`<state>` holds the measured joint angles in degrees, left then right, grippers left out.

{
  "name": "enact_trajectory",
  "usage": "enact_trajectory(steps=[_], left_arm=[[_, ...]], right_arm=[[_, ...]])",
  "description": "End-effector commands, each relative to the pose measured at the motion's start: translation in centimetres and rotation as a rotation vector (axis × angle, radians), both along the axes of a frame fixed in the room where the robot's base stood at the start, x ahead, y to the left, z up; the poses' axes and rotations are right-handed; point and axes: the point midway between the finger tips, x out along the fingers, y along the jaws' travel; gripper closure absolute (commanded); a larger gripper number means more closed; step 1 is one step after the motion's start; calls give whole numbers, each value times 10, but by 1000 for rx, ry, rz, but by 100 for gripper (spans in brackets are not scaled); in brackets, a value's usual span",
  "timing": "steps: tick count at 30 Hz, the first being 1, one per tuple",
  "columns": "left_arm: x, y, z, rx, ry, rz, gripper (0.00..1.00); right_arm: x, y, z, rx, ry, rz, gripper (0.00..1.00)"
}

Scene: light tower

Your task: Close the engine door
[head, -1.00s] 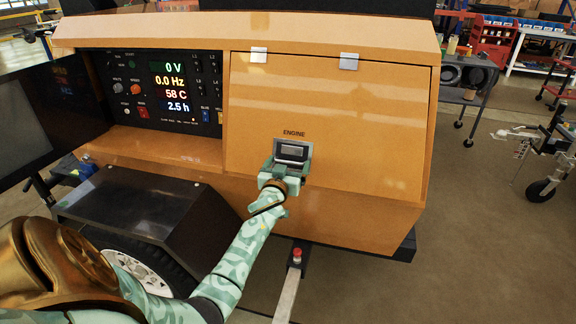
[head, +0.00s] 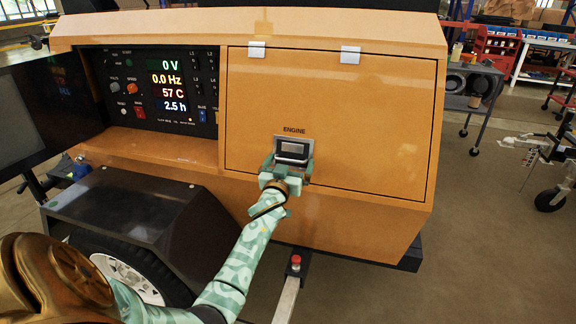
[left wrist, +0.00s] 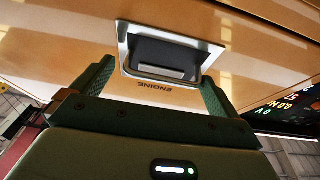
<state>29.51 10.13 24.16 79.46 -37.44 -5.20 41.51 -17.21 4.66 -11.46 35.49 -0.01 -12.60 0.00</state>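The engine door (head: 340,115) is an orange panel on the orange housing, with two light hinges (head: 350,55) on its top edge. It looks flush with the housing, with a thin dark seam around it. Its latch (head: 292,151), a dark recessed handle in a light frame, sits below the word ENGINE near the bottom edge. My left gripper (head: 289,168) is at the latch, fingers spread on either side. The left wrist view shows the latch (left wrist: 170,55) between the two open fingers (left wrist: 158,78); contact is unclear. My right gripper is out of view.
A control panel (head: 155,90) with lit readouts is left of the door. A black fender (head: 140,205) over a wheel (head: 125,275) lies below it. A red-topped post (head: 295,262) stands under the housing. Floor (head: 480,240) at right is clear up to a jockey wheel (head: 550,195).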

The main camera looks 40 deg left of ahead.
Motion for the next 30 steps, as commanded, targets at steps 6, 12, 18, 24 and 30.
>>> enact_trajectory(steps=[6,12,18,24,30], left_arm=[[-1,1,-1,-1,1,1,2],[-1,1,-1,0,1,2,2],[-16,-7,0,-2,0,2,2],[-60,-32,-4,-5,0,2,2],[-106,-57,-11,-3,1,3,2]], right_arm=[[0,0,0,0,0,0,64],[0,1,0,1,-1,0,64],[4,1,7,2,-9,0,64],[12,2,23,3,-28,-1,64],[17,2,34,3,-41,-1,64]])
